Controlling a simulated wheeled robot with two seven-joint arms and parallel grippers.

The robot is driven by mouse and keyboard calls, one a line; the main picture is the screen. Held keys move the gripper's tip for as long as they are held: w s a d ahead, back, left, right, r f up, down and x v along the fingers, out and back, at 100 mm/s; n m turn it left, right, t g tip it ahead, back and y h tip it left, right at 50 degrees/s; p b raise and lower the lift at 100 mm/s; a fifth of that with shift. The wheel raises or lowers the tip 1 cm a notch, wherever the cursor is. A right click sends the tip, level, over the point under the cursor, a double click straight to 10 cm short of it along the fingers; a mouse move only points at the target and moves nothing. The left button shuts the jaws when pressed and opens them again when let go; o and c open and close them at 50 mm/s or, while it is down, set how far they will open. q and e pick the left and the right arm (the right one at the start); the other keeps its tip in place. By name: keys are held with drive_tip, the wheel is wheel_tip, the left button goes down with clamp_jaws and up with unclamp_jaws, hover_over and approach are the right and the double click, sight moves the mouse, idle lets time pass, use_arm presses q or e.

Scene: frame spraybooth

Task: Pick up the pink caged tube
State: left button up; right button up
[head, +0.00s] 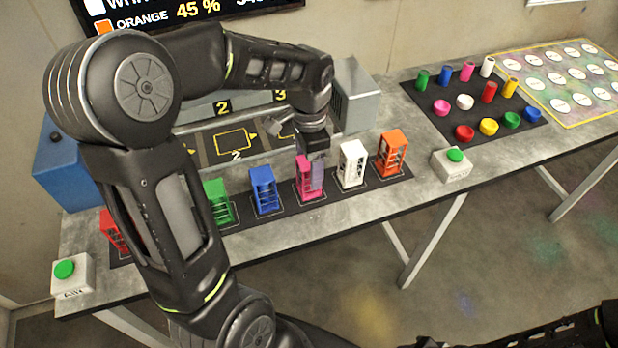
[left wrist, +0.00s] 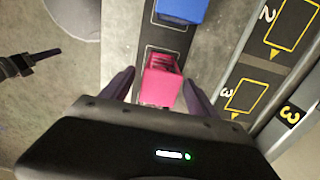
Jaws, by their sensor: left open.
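The pink caged tube (head: 306,187) stands upright on the dark strip along the table's front, between the blue and white ones. My left gripper (head: 314,168) is above it, pointing down, with a purple finger in front of part of it. In the left wrist view the pink caged tube (left wrist: 161,86) lies between the two spread purple fingers of my left gripper (left wrist: 160,92), with a gap on each side. I cannot tell whether a finger touches it. A dark piece that looks like my right gripper (left wrist: 32,63) shows at the left edge there, its jaws unclear.
Blue (head: 264,190), green (head: 219,202), white (head: 352,164) and orange (head: 391,153) caged tubes stand close by on the strip; a red one (head: 112,231) is partly hidden by my arm. A grey box (head: 353,97) and a green-button box (head: 452,163) are to the right.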

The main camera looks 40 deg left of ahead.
use_arm(q)
drive_tip(key=shift+f, duration=1.35)
drive_tip(key=shift+c, duration=0.2)
clamp_jaws()
